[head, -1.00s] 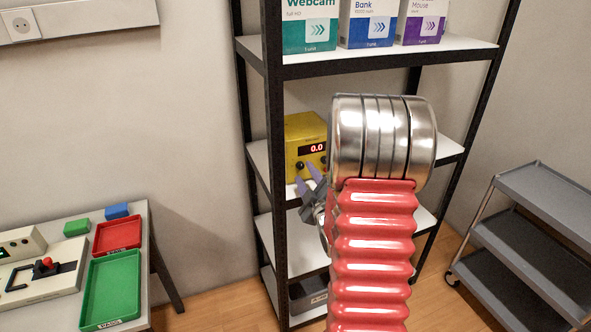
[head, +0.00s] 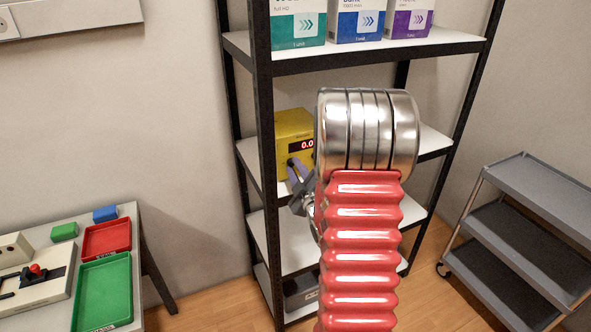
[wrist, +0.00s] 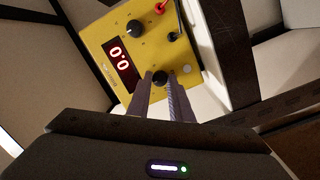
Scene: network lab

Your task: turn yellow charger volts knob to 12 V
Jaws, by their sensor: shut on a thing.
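The yellow charger (head: 292,125) stands on the middle shelf of the black rack, partly hidden by my arm in the head view. Its red display reads 0.0 in the wrist view (wrist: 119,58). In the wrist view, one black knob (wrist: 159,77) sits between the fingertips of my gripper (wrist: 160,80), which is shut on it. A second black knob (wrist: 134,28) is higher on the panel, clear of the fingers. Knob labels are too small to read. In the head view my gripper (head: 296,172) reaches the charger's lower front.
The black rack's front post (head: 263,150) stands just left of the charger. Red and black leads (wrist: 172,34) plug into the panel. Boxes fill the shelf above. A grey cart (head: 520,225) stands right; a table with trays (head: 107,240) stands left.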

